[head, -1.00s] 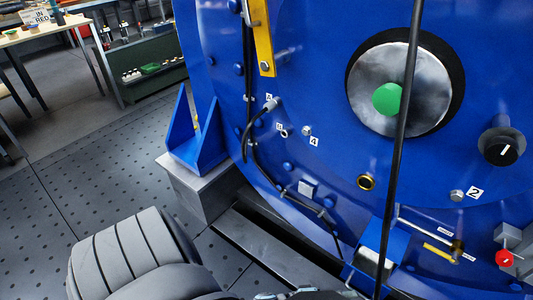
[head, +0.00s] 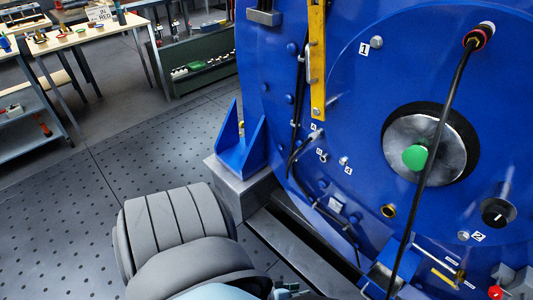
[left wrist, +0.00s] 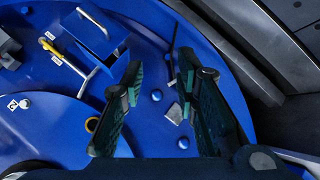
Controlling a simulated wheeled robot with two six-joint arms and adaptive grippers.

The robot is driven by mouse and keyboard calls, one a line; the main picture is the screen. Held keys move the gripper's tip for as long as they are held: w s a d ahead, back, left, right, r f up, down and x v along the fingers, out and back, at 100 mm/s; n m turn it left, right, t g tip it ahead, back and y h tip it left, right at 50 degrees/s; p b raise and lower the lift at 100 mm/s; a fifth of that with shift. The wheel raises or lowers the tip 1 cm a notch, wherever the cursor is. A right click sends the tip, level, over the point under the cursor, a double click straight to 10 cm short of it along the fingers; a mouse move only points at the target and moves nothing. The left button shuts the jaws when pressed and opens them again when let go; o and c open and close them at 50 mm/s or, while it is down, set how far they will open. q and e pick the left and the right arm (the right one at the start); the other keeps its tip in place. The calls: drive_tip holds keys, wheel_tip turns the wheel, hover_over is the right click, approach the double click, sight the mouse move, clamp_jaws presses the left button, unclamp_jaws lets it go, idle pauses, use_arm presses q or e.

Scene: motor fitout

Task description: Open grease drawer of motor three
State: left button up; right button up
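The blue motor (head: 340,110) fills the right of the head view. Low on its face is a blue box with a metal handle, which looks like the grease drawer (head: 385,272). I cannot tell whether the drawer is pulled out. My left gripper (left wrist: 160,62) is open and empty, to the right of the handle and apart from it. In the head view only a bit of it shows at the bottom edge. My right gripper is not in view.
A black cable (head: 432,165) runs down the motor face past the box. A red knob (head: 496,292) and a yellow-handled lever (head: 444,278) are right of it. A grey support block (head: 240,188) stands at the motor's left.

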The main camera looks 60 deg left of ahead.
use_arm(q)
drive_tip(key=s+a+r+m+g+y+p, duration=0.2)
drive_tip(key=s+r+m+g+p, duration=0.2)
drive_tip(key=s+p, duration=0.4)
drive_tip(key=shift+s+r+g, duration=0.15)
drive_tip(key=shift+s+g, duration=0.15)
drive_tip(key=shift+s, duration=0.9)
